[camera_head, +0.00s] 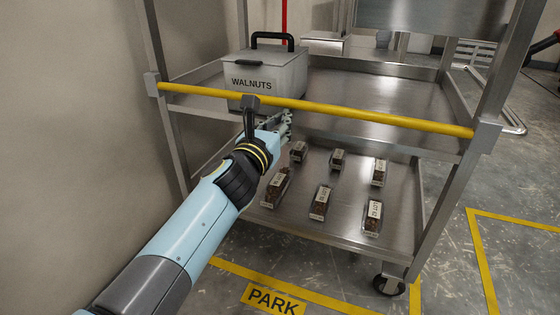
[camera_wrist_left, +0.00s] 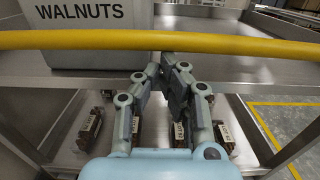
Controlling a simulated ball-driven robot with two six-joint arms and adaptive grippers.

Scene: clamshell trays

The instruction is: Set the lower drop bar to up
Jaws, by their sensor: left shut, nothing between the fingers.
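The yellow drop bar (camera_head: 355,113) spans the front of the steel cart at its middle shelf. Its ends meet grey brackets on the two front posts, and it slopes down to the right in the head view. In the left wrist view the bar (camera_wrist_left: 230,43) crosses above my fingers. My left gripper (camera_head: 286,121) is shut and empty, just below the bar's left half. In the left wrist view its fingertips (camera_wrist_left: 166,60) come close under the bar; I cannot tell whether they touch it. My right gripper is not in view.
A grey WALNUTS bin (camera_head: 265,75) stands behind the bar on the middle shelf (camera_head: 390,95). Several small clamshell trays, one at front right (camera_head: 373,217), lie on the lower shelf (camera_head: 345,237). A wall is at left. Yellow PARK floor marking (camera_head: 273,299) lies in front.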

